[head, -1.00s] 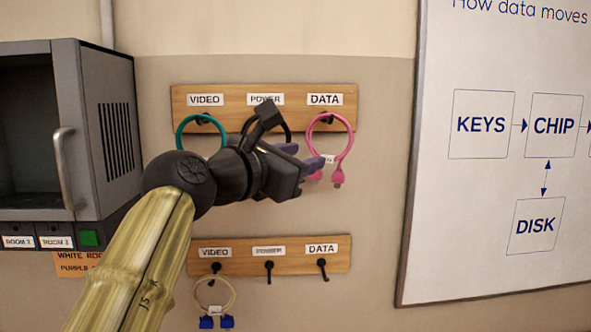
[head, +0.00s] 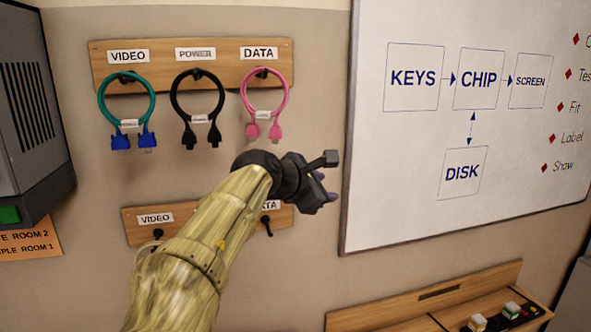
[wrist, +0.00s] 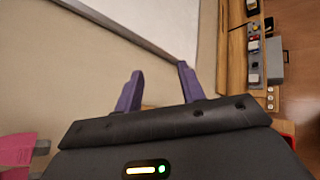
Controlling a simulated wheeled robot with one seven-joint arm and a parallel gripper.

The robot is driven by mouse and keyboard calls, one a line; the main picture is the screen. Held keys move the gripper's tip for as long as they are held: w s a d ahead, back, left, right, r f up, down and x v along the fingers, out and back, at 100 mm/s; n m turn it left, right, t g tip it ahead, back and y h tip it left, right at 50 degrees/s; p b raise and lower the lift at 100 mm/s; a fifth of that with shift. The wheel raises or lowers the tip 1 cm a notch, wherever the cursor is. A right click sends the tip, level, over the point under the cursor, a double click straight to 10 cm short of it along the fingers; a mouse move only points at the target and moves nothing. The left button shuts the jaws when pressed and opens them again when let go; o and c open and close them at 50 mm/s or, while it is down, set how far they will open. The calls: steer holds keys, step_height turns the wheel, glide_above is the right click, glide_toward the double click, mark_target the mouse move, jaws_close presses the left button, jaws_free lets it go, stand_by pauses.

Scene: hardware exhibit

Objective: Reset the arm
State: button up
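My gripper (head: 326,196) is in front of the wall, below and to the right of the pink cable (head: 287,100), and apart from it. In the wrist view its two purple fingers (wrist: 158,88) stand apart with nothing between them. The pink cable hangs on the DATA hook of the upper wooden rack (head: 223,62). A black cable (head: 175,97) hangs under POWER and a teal cable with blue plugs (head: 103,105) under VIDEO.
My arm hides much of the lower rack (head: 133,224). A whiteboard (head: 415,150) is right of the gripper. A wooden stand with small blocks (head: 400,320) is at the lower right. A grey cabinet (head: 35,165) is at the left edge.

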steer(key=s+d+f+m+g+y, duration=0.1)
steer(key=d+f+m+g, duration=0.15)
steer(key=d+f, duration=0.4)
steer(key=s+d+f+m+g+y, duration=0.1)
steer(key=d+f+m+g, duration=0.2)
steer(key=f, duration=0.6)
steer(key=s+d+f+m+g+y, duration=0.1)
steer(key=d+f+m, duration=0.35)
steer(key=f, duration=0.35)
steer(key=s+a+f+m+y, duration=0.1)
steer(key=s+f+m, duration=0.2)
steer(key=s, duration=0.4)
steer(key=s+a+f+m+g+y, duration=0.1)
steer(key=s+f+m+y, duration=0.1)
steer(key=s, duration=0.4)
steer(key=s+a+f+m+y, duration=0.1)
steer(key=s+f+m, duration=0.2)
steer(key=s+m, duration=0.3)
steer(key=shift+s+a+f+y, duration=0.3)
steer(key=shift+s+f+y, duration=0.1)
steer(key=shift+s, duration=0.4)
steer(key=shift+g, duration=0.25)
